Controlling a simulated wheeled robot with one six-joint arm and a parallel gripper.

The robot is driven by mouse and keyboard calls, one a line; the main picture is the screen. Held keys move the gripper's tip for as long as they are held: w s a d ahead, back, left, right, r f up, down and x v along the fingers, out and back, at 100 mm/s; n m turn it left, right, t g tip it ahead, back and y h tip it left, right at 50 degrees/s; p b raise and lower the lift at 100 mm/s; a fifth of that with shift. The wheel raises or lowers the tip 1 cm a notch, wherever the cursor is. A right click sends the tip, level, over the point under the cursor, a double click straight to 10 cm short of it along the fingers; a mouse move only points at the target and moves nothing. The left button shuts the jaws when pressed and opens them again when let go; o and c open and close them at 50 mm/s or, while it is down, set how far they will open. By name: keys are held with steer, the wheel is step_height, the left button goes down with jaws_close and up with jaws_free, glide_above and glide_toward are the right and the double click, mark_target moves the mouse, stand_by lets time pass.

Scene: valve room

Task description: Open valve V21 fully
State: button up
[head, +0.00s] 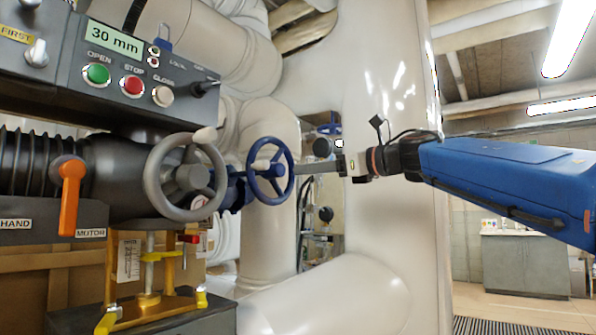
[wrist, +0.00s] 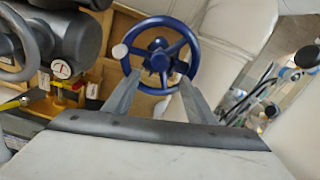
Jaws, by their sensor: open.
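An electric valve actuator (head: 125,165) fills the left of the head view. It has a grey handwheel (head: 158,200), a "30 mm" display (head: 114,40), and green OPEN (head: 96,74), red STOP (head: 132,85) and pale CLOSE (head: 162,96) buttons. Its orange lever (head: 70,200) hangs down between the HAND and MOTOR labels. A smaller blue handwheel (head: 258,160) stands right of it, also in the wrist view (wrist: 187,67). My gripper (head: 300,168) is open, its fingers pointing at the blue wheel; whether they touch it I cannot tell. I see no V21 label.
Large cream pipes (head: 385,100) stand behind my gripper and run below it (head: 330,300). A yellow yoke with a stem (head: 150,290) sits under the actuator. Hoses and dark knobs (wrist: 305,57) lie to the right in the wrist view. A grey cabinet (head: 525,262) stands far right.

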steer(key=v, duration=0.7)
steer(key=shift+s+d, duration=0.2)
steer(key=shift+d, duration=0.1)
